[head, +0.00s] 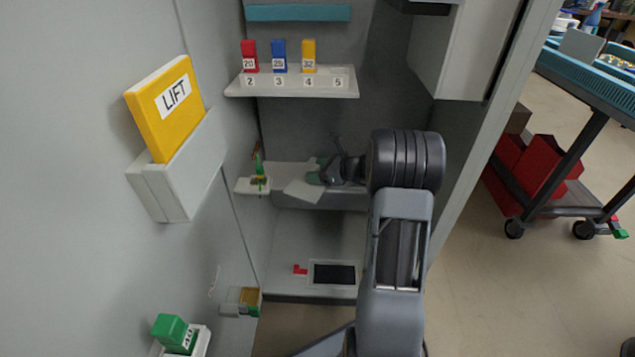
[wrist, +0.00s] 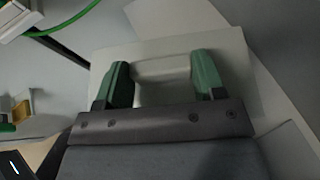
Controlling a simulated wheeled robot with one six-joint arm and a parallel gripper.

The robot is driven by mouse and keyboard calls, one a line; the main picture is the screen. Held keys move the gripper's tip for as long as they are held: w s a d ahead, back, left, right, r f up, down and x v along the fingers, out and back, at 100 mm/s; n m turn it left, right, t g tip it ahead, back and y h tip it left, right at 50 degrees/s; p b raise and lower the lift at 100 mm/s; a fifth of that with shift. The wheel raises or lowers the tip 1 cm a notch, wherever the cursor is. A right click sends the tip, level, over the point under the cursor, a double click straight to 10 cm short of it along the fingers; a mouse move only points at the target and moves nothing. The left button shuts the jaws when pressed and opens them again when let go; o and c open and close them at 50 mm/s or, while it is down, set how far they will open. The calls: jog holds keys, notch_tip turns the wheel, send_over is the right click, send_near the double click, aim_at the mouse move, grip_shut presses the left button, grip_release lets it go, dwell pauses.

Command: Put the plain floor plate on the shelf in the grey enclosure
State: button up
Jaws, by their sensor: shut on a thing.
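The plain floor plate (head: 301,191) is a pale, blank plate inside the grey enclosure (head: 315,125). In the wrist view the plate (wrist: 110,62) spreads out beyond my fingers, with a raised pale grip between them. My gripper (head: 316,177) has green fingertips, which also show in the wrist view (wrist: 163,80), one on each side of that grip. It is shut on the plate. The plate is at the light shelf (head: 278,172) midway up the enclosure, tilted in the head view. I cannot tell whether it touches the shelf. My arm hides the shelf's right part.
A small bracket (head: 250,187) with green and yellow parts is close on the left. Above is a ledge (head: 290,88) with numbered red, blue and yellow blocks. A dark, white-framed panel (head: 334,273) and red piece (head: 300,269) lie below. A yellow LIFT block (head: 168,105) hangs left.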

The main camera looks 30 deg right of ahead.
jog(key=shift+w+f, duration=0.3)
jog(key=shift+f, duration=0.1)
jog(key=shift+w+d+f+b, duration=0.1)
jog(key=shift+f+b, duration=1.1)
jog(key=shift+f, duration=0.4)
jog(key=shift+f, duration=0.2)
jog(key=o, duration=1.2)
